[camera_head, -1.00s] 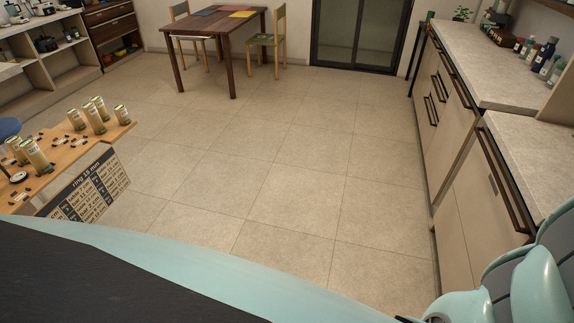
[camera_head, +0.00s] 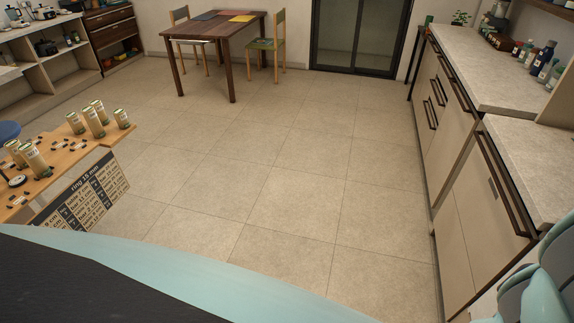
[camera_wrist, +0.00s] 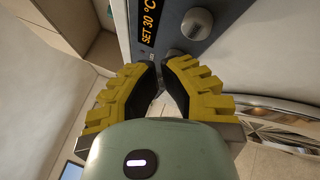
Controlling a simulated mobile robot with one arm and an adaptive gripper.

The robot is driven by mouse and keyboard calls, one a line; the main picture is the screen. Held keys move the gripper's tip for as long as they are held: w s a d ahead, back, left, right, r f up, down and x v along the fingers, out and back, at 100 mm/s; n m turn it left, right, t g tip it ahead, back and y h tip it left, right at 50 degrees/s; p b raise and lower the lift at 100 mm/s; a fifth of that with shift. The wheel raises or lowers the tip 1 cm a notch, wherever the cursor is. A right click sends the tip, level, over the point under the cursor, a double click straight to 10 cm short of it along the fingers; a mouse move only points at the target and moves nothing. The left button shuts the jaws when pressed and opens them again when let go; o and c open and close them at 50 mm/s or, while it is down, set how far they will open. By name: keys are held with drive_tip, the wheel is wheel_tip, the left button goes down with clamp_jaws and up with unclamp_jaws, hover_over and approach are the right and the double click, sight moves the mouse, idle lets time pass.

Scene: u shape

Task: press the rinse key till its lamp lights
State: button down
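In the wrist view, a dark panel strip (camera_wrist: 134,30) on a pale appliance front carries a lit display (camera_wrist: 149,22) reading SET 30 °C.
A shiny curved rim (camera_wrist: 270,112) lies right of my fingers in the wrist view. In the head view, a counter (camera_head: 480,70) with drawers runs along the right, and a wooden stand (camera_head: 75,157) with cans is at left. The tiled floor (camera_head: 290,170) between is clear.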

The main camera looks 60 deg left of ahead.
drive_tip(key=shift+w+d, duration=0.55)
drive_tip(key=c, duration=1.7)
unclamp_jaws()
drive_tip(key=shift+s, duration=0.1)
clamp_jaws()
drive_tip(key=shift+d+f+b, duration=0.1)
drive_tip(key=shift+d+b, duration=0.1)
drive_tip(key=shift+b, duration=0.45)
drive_tip(key=shift+w+d, duration=0.1)
drive_tip(key=shift+w, duration=0.2)
drive_tip(key=shift+w+d+b, duration=0.55)
drive_tip(key=shift+d+b, duration=0.05)
drive_tip(key=shift+b, duration=0.2)
drive_tip(key=shift+s+a, duration=0.85)
